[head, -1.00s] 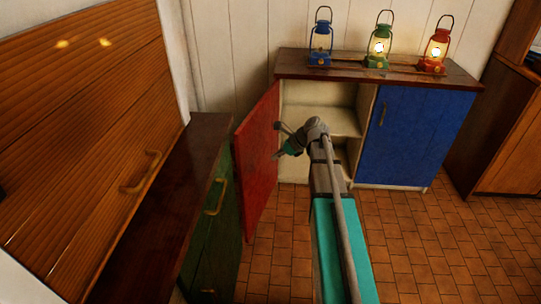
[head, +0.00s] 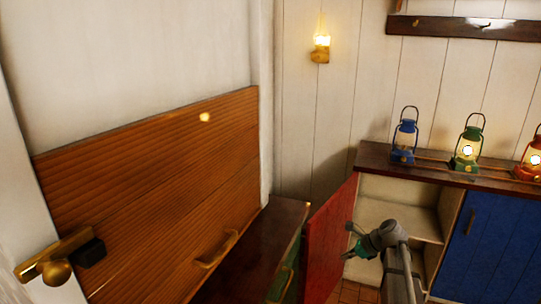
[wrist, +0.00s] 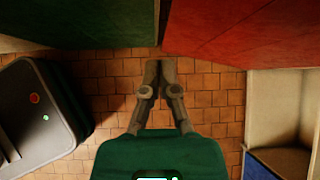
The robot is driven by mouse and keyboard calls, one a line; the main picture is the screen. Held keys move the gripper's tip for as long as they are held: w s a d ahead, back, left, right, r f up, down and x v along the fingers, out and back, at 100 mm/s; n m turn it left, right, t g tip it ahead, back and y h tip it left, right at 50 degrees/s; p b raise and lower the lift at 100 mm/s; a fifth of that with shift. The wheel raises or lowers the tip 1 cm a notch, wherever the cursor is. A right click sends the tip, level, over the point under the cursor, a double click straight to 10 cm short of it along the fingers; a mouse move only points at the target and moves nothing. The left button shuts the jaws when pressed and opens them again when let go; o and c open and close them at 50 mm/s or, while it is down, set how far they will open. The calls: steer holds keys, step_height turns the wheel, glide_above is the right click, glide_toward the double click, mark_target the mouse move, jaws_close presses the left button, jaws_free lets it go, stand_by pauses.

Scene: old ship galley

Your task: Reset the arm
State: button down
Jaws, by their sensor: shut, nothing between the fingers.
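My gripper (head: 351,242) is at the lower right of the head view, in front of the open cabinet and close to the red door (head: 328,240). In the wrist view the two grey fingers of my gripper (wrist: 159,66) meet at their tips, shut and empty, above the tiled floor. The red door also shows in the wrist view (wrist: 245,35), beyond and right of the fingertips, apart from them as far as I can tell.
A low green cabinet with a dark top (head: 262,235) stands left of the red door. The open cabinet (head: 400,185) has bare shelves and a shut blue door (head: 490,235). Blue (head: 404,138), green (head: 468,145) and red (head: 532,158) lanterns stand on top. A wooden door (head: 150,190) is at left.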

steer(key=s+a+f+n+g+h, duration=0.2)
steer(key=s+a+n+h, duration=0.3)
steer(key=s+n, duration=0.5)
steer(key=s+a+f+n+g+h, duration=0.25)
steer(key=s+a+n, duration=0.5)
steer(key=n, duration=0.45)
step_height(320, 180, up, 24)
steer(key=d+p, duration=0.1)
steer(key=p, duration=2.3)
steer(key=shift+s+r+n+p, duration=0.15)
steer(key=shift+r+n+p, duration=0.05)
steer(key=shift+n+p, duration=0.15)
steer(key=shift+t, duration=0.25)
